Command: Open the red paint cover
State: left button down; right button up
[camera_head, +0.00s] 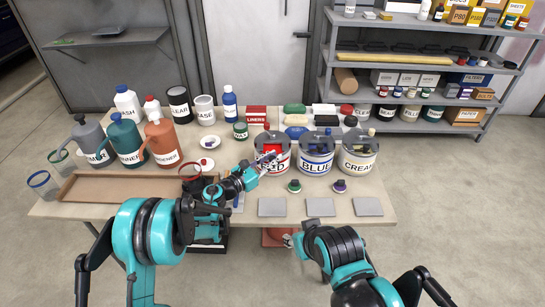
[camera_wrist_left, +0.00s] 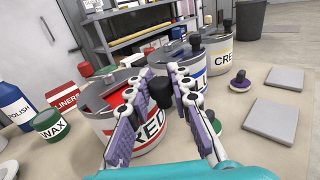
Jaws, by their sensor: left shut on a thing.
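The red paint can (camera_head: 272,165) stands on the table at the left of a row of cans, with a grey and red top. It also shows in the left wrist view (camera_wrist_left: 142,138). Its grey cover (camera_wrist_left: 118,80) carries a black knob (camera_wrist_left: 159,92) at the near edge. My left gripper (camera_head: 268,158) is at the front of the can top. In the left wrist view its fingers (camera_wrist_left: 160,95) are on both sides of the knob and shut on it. My right arm is low at the table's front; its gripper (camera_head: 290,240) is too small and hidden to judge.
The blue paint can (camera_head: 316,160) and the cream paint can (camera_head: 357,162) stand close on the right. Two small knobbed discs (camera_head: 294,186) and several grey plates (camera_head: 320,207) lie in front. Jugs (camera_head: 161,143) and a long brown tray (camera_head: 110,188) fill the left side.

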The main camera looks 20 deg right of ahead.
pick_arm(q)
jog(key=c, duration=1.3)
grip_release()
jog(key=shift+w, duration=0.1)
jog(key=v, duration=1.2)
jog(key=shift+r, duration=0.1)
